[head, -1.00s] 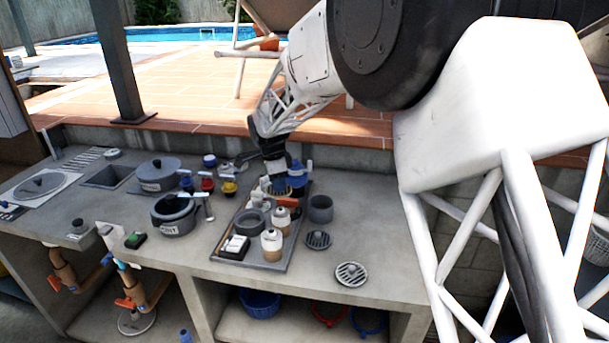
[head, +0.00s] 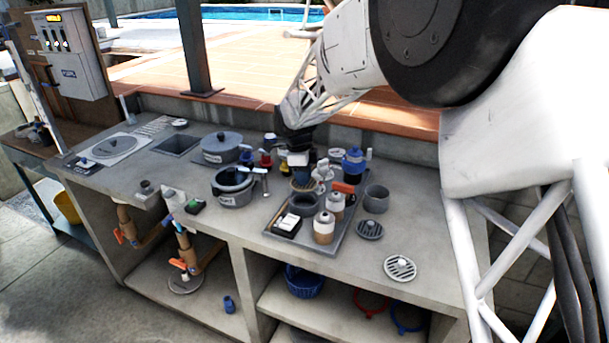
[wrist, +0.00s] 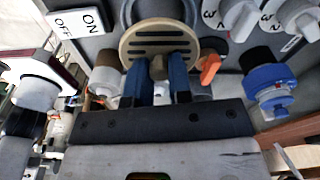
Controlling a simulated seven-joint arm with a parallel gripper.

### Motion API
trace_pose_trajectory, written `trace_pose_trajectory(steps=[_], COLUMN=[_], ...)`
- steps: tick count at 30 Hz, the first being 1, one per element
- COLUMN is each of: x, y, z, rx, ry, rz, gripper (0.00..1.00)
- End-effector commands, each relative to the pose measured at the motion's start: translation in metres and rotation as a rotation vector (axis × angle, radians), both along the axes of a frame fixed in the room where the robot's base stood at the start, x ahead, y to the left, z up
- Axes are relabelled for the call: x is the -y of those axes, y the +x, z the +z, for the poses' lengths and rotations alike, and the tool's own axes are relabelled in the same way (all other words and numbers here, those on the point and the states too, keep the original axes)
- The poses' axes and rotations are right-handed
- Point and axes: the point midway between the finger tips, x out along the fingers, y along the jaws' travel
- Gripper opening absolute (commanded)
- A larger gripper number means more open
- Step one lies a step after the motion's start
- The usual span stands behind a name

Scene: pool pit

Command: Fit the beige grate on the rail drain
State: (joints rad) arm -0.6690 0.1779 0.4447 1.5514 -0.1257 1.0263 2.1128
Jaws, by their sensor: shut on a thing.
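The beige grate (wrist: 140,45) is a round slotted disc with a brown knob (wrist: 158,67), seen in the wrist view. My gripper (wrist: 162,90) is shut on this knob between its blue fingers. In the head view my gripper (head: 300,172) is over the back left part of the grey tray (head: 345,238), and the grate (head: 303,185) shows small and partly covered below it. I cannot tell for sure which fitting is the rail drain; two pipe tops, one dark (head: 147,187) and one pale (head: 171,196), stand at the counter's front left.
Tan-and-white bottles (head: 324,228) and a blue-topped bottle (head: 353,162) crowd the tray. A pot (head: 236,190) is left of it. A dark grate (head: 370,229) and a pale grate (head: 400,268) lie right of it. A square basin (head: 178,144) is at the back left.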

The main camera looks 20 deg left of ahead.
Motion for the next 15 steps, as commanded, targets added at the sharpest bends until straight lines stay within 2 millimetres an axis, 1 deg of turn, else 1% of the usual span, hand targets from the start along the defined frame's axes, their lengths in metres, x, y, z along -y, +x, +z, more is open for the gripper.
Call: trace_pose_trajectory(steps=[8,15], x=[0.0,0.0], y=[0.0,0.0], z=[-0.007,-0.02], rx=[-0.001,-0.001], ry=[-0.001,0.0], rz=[0.0,0.001], gripper=[0.0,0.0])
